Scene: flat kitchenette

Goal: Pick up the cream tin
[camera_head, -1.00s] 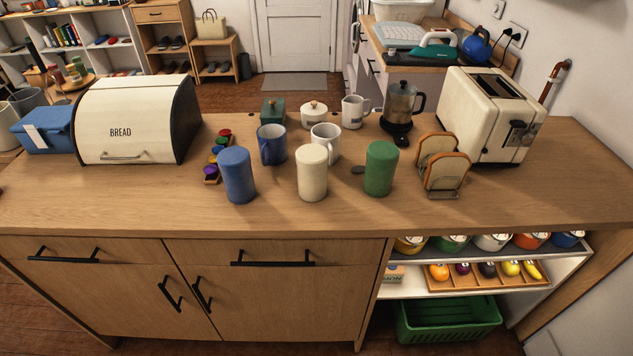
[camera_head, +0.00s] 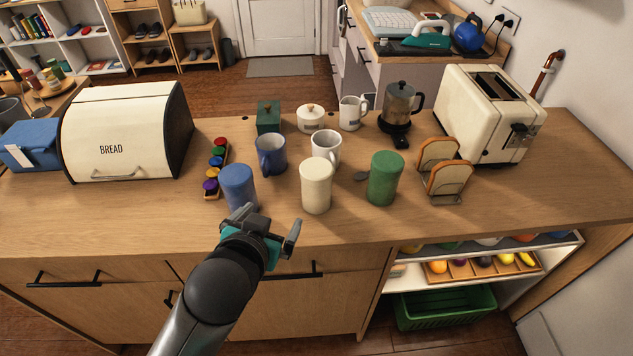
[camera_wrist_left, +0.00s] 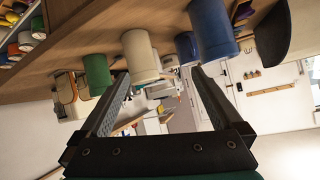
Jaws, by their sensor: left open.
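The cream tin (camera_head: 316,187) is an upright cylinder near the front of the counter, between a blue tin (camera_head: 238,184) and a green tin (camera_head: 385,178). My left gripper (camera_head: 270,225) is open and empty, at the counter's front edge, in front of the blue tin and to the left of the cream tin. It touches neither as far as I can see. In the left wrist view, which is tilted over, the cream tin (camera_wrist_left: 140,56) shows beyond the open fingers (camera_wrist_left: 158,95), with the green tin (camera_wrist_left: 97,73) and blue tin (camera_wrist_left: 211,30) on either side.
A blue mug (camera_head: 271,155) and a white mug (camera_head: 327,148) stand close behind the tins. A toast rack (camera_head: 447,180) is to the right, with a toaster (camera_head: 490,112) behind it. A bread bin (camera_head: 122,135) is at left. The counter (camera_head: 520,200) is clear at front right.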

